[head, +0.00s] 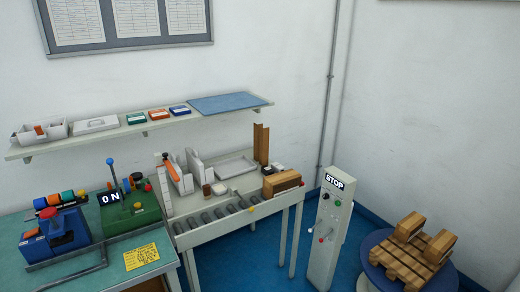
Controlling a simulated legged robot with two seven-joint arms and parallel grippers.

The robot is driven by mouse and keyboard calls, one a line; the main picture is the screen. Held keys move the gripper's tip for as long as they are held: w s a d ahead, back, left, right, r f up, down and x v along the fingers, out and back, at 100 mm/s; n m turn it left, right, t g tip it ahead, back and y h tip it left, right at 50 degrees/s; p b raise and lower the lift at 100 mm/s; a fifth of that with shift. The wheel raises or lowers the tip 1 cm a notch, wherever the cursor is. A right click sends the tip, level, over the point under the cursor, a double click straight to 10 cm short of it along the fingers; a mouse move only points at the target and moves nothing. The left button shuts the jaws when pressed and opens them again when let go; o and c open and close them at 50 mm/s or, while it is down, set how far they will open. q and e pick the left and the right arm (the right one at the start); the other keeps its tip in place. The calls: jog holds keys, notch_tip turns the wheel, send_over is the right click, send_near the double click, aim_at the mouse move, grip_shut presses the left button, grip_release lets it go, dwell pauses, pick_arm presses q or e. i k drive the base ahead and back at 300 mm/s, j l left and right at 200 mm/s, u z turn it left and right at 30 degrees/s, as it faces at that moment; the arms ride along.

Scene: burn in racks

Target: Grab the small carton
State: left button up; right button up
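Several things could be the small carton, and I cannot tell which one is meant. A brown box-like block (282,183) with dark slots on its side sits at the right end of the roller table. Two brown boxes, one at the back (409,226) and one at the right (440,245), stand on a wooden pallet (398,264). Small green (136,118), orange (159,113) and blue (180,109) boxes lie on the wall shelf. Neither of my grippers is in view.
The roller table (215,218) stands beside a green bench (50,275) with blue and green devices. A grey STOP post (328,235) stands between the roller table and the round blue platform (372,277) under the pallet. Blue floor (262,240) shows under the roller table.

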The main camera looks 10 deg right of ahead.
aim_at(275, 185)
jog(key=i+l+z, duration=0.1)
jog(key=i+z, duration=0.15)
jog(key=i, duration=0.4)
jog(key=i+z, duration=0.25)
jog(key=i, duration=0.45)
